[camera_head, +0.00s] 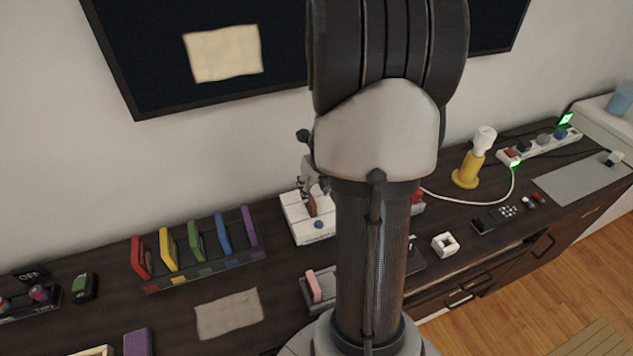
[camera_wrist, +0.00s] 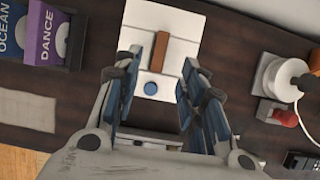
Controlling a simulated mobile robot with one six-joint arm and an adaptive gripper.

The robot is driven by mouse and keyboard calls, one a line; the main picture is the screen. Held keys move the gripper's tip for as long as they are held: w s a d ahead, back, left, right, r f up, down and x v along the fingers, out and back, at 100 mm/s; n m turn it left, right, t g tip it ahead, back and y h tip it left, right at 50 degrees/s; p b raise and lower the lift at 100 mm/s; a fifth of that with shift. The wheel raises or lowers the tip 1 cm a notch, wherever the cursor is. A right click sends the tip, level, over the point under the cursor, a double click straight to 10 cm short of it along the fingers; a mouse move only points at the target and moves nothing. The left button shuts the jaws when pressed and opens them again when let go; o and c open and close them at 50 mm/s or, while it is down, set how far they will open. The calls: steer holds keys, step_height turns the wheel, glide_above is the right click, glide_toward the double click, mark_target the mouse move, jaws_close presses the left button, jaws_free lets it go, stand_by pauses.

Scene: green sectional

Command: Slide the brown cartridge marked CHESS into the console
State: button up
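The white console (camera_head: 297,219) stands on the dark sideboard, partly hidden behind my arm. It also shows in the wrist view (camera_wrist: 185,32), with a round blue button on it. The brown cartridge (camera_wrist: 160,50) is at the console's slot and sticks up from it; how deep it sits I cannot tell. Its CHESS label is not readable from here. My gripper (camera_wrist: 163,60) is above the console, fingers spread on either side of the cartridge with gaps visible. It holds nothing.
A rack (camera_head: 205,268) with red, yellow, green, blue and purple cartridges stands left of the console. A grey holder with a pink piece (camera_head: 314,286) is in front. A yellow lamp (camera_head: 468,170) and power strip (camera_head: 540,147) are to the right. A screen hangs behind.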

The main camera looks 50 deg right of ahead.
steer(key=shift+v, duration=1.6)
